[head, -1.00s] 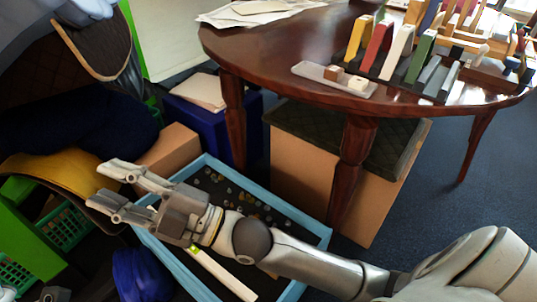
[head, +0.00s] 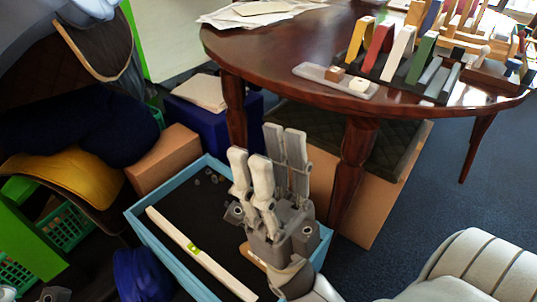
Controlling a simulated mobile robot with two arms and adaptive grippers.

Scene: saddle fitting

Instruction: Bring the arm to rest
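My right arm comes in from the bottom right. Its gripper (head: 266,150) points up over the light-blue tray (head: 160,255), in front of the round table's leg. Its two fingers stand apart with nothing visible between them. At the bottom left edge a small grey piece (head: 55,294) shows that may be part of my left gripper; its fingers cannot be made out.
The round wooden table (head: 290,60) carries coloured blocks and papers (head: 255,12). A pale bar (head: 195,252) lies across the tray. A cardboard box (head: 165,158), green crates (head: 65,225) and a dark saddle-like piece (head: 95,45) crowd the left. Blue carpet (head: 415,215) is open at right.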

